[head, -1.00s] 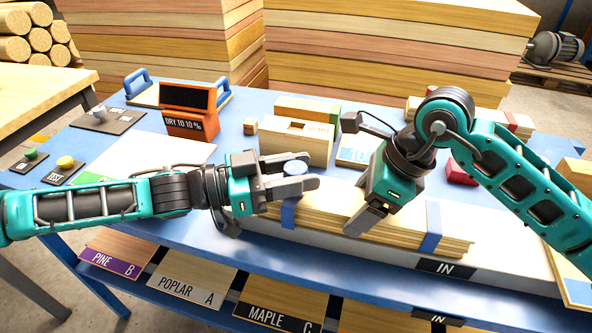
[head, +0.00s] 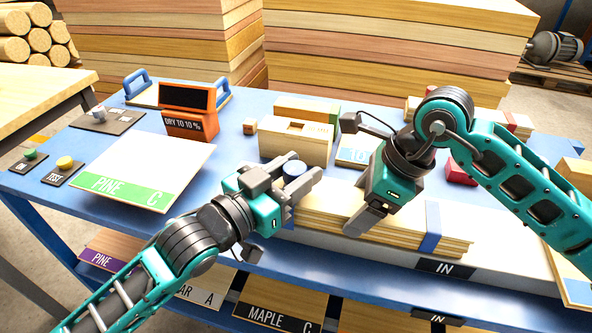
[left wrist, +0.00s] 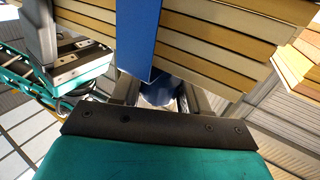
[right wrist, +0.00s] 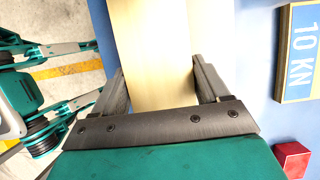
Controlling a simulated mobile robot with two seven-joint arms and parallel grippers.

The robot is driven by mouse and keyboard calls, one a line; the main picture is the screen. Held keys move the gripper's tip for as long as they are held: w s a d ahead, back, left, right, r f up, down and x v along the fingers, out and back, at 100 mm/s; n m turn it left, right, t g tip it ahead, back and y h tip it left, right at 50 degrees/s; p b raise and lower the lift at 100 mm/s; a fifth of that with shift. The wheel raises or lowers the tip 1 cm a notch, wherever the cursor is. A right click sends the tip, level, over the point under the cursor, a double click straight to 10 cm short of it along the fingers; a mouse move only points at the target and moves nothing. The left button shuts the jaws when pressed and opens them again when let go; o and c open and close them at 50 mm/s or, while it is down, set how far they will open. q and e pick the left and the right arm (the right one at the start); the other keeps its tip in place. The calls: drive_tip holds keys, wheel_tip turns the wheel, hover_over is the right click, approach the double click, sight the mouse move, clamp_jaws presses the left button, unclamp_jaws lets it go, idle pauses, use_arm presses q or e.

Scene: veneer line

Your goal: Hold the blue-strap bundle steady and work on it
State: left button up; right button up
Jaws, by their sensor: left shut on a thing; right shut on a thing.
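The bundle (head: 330,217) is a flat stack of pale veneer sheets with blue straps, lying on the white IN bed. Its right strap (head: 432,228) shows in the head view; another blue strap (left wrist: 145,35) crosses the sheets in the left wrist view. A round blue knob (head: 293,169) is at this strap's end of the bundle. My left gripper (head: 306,187) is shut on the knob, which shows blue between the fingers in the left wrist view (left wrist: 165,95). My right gripper (head: 368,215) is shut across the bundle, one finger on each side, also in the right wrist view (right wrist: 158,85).
An orange DRY TO 10 % display (head: 190,108), a wooden box (head: 295,143) and a 10 KN plate (head: 356,150) stand behind. A PINE C board (head: 140,180) lies at left beside buttons. A red block (head: 461,171) lies right.

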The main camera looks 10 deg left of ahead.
use_arm(q)
drive_tip(key=shift+n+t+y, duration=0.6)
drive_tip(key=shift+n+y, duration=0.2)
drive_tip(key=shift+y, duration=0.1)
use_arm(e)
drive_tip(key=shift+a, duration=0.15)
use_arm(q)
drive_tip(key=o, duration=1)
drive_tip(key=shift+c, duration=0.2)
drive_tip(key=v, duration=1.2)
use_arm(e)
drive_tip(key=o, duration=1.3)
drive_tip(key=shift+o, duration=0.2)
drive_tip(key=shift+r, duration=0.1)
